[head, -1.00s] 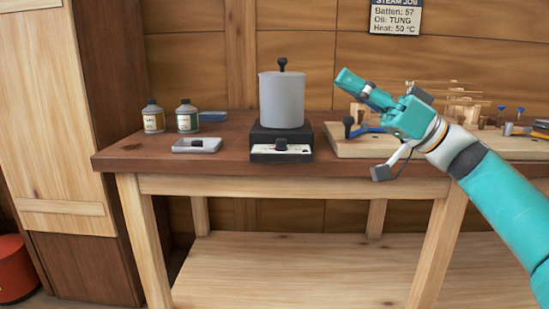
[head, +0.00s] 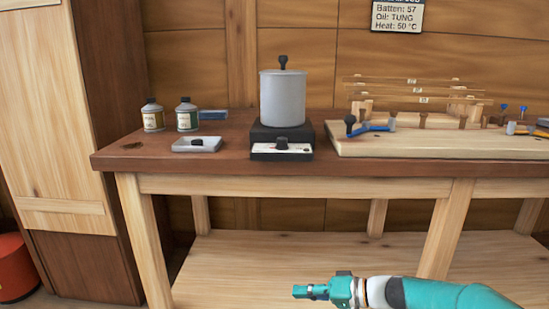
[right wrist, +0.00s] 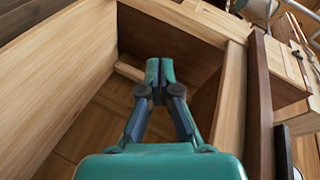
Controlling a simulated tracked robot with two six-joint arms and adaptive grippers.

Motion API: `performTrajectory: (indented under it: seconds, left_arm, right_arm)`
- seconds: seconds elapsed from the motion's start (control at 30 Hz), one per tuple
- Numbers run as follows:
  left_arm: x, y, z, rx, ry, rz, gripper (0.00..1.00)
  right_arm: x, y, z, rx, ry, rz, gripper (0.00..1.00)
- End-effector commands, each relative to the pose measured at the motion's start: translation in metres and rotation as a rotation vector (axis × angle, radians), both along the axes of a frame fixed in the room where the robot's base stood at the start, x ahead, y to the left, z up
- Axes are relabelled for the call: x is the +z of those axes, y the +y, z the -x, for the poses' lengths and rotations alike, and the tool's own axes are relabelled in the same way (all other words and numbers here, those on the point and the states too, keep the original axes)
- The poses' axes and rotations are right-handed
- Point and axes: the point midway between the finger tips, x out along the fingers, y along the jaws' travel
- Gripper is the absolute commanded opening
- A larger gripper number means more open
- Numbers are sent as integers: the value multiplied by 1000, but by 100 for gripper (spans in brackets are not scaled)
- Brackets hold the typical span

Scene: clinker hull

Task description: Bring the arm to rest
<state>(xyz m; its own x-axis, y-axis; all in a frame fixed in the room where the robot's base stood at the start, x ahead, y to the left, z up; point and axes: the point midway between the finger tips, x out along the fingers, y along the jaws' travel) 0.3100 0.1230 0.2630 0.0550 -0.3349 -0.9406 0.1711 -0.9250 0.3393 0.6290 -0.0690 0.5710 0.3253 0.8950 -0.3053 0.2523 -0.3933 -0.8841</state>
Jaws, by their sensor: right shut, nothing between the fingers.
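My right gripper (head: 302,291) is low in front of the bench in the head view, pointing left, below the tabletop. It is shut and empty; its closed fingers also show in the right wrist view (right wrist: 156,72). It touches nothing that I can see. My right arm comes in from the lower right. My left gripper is in neither view.
The workbench (head: 240,187) carries a grey pot (head: 282,100) on a heater (head: 282,141), two bottles (head: 187,115), a small tray (head: 196,145) and a wooden board (head: 390,146) with battens and tools. A cabinet (head: 45,110) stands left. A lower shelf (head: 230,260) lies under the bench.

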Motion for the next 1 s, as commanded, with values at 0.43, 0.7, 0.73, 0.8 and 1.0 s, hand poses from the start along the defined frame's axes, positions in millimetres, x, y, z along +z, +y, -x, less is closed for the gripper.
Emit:
performTrajectory:
  seconds: [0.43,0.7,0.73,0.8,1.0]
  left_arm:
    - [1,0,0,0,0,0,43]
    - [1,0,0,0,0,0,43]
    - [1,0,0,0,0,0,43]
    - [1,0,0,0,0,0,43]
    - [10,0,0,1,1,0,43]
  right_arm:
    - [-258,-24,221,110,590,545,0]
    - [-306,-50,346,150,613,811,0]
    - [-306,-51,349,139,597,820,0]
    - [-306,-51,353,103,559,828,0]
    - [-297,-54,319,-126,517,791,0]
